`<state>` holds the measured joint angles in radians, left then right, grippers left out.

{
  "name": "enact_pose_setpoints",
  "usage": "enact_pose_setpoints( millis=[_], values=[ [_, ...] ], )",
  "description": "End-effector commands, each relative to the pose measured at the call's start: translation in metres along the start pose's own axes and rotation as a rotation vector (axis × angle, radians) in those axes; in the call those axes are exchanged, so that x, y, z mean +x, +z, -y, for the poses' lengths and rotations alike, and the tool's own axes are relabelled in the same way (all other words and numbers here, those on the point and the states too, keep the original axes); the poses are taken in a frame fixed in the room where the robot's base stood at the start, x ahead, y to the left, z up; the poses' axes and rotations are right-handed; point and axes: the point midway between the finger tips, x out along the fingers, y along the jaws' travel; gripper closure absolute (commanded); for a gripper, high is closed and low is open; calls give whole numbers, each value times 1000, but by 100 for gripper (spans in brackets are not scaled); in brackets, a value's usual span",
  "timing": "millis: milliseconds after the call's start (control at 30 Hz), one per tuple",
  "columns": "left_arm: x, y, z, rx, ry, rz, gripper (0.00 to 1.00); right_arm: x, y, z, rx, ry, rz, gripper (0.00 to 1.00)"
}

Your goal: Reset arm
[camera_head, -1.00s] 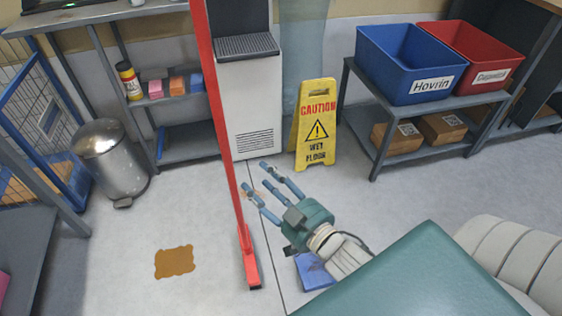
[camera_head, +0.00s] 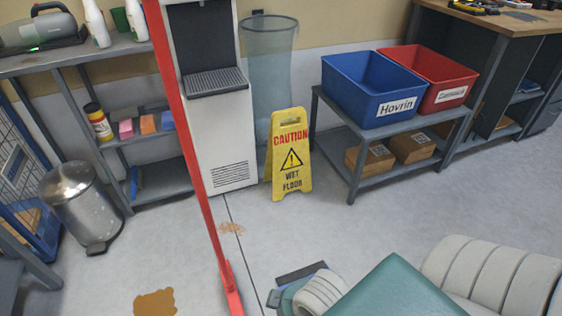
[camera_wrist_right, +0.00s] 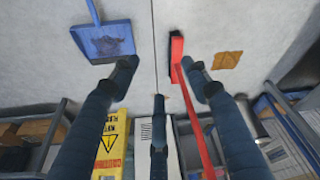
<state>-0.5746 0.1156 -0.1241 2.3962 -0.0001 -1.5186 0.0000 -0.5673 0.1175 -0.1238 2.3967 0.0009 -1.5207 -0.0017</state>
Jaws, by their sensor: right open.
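My right gripper (camera_wrist_right: 160,82) is open in the right wrist view, its three blue-grey fingers spread with nothing held between them. In the head view, my right arm comes in at the lower right, and its fingers are not visible. A red broom (camera_head: 196,150) stands near-upright in the head view, its head on the floor. The broom (camera_wrist_right: 199,130) also shows in the right wrist view, passing close by the right-hand finger; contact cannot be told. My left gripper is in neither view.
A blue dustpan (camera_wrist_right: 106,42) lies on the floor. A yellow wet-floor sign (camera_head: 291,165), a metal bin (camera_head: 80,205), a brown stain (camera_head: 155,302), and a blue crate (camera_head: 345,95) and red crate (camera_head: 440,66) on a shelf stand around.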

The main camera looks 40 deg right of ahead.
Motion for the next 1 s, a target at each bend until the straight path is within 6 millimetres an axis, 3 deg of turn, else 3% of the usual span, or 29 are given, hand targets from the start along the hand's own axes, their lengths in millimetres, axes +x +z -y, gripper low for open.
enact_pose_setpoints(
  millis=[367, 567, 767, 1000],
  values=[
    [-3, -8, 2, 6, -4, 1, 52, -2, -4, 0, 0, 0, 10, 53],
    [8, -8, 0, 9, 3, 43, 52, 9, -4, 1, -4, -6, 50, 53],
    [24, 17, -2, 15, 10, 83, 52, 25, 20, 4, -12, -12, 89, 53],
    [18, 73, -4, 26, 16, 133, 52, 18, 76, 6, -23, -18, 138, 53]
  ],
)
